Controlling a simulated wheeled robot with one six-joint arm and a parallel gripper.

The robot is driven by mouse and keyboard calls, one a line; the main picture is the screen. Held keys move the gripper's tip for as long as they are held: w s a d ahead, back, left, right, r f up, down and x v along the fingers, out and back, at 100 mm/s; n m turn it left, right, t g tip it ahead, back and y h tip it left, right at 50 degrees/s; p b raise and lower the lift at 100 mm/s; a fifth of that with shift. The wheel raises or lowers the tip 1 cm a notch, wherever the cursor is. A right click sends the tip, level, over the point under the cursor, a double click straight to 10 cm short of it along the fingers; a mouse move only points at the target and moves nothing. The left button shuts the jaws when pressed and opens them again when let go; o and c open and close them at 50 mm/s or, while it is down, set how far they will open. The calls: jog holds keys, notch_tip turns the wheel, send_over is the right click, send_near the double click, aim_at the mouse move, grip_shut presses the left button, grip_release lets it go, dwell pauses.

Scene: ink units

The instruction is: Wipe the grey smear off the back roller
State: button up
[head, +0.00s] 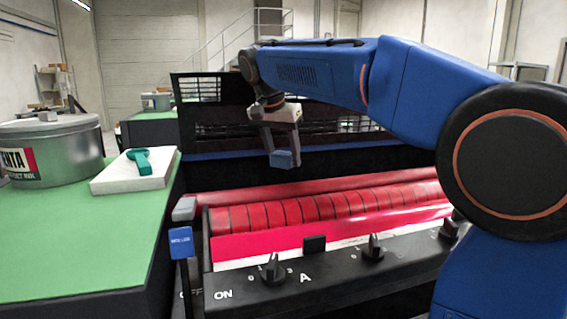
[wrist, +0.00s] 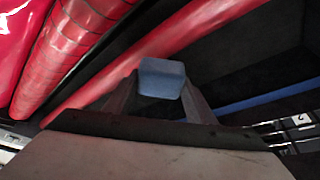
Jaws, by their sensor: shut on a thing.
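My gripper (head: 283,150) is shut on a small blue block (head: 285,159), which hangs above the red rollers at the back of the unit. The block (wrist: 160,78) also shows between the fingers in the wrist view. The smooth red back roller (head: 240,197) lies behind the banded red front roller (head: 330,207). In the wrist view the back roller (wrist: 120,78) runs diagonally behind the block, which appears apart from it. I cannot make out a grey smear on the roller in either view; the arm hides the right end in the head view.
Knobs (head: 273,268) line the front panel. On the green bench (head: 80,250) are an ink tin (head: 75,150) and a white pad (head: 125,179) bearing a teal tool (head: 140,160).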

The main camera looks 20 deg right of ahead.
jog(key=shift+r, duration=0.3)
jog(key=shift+r, duration=0.1)
jog(key=shift+r, duration=1.4)
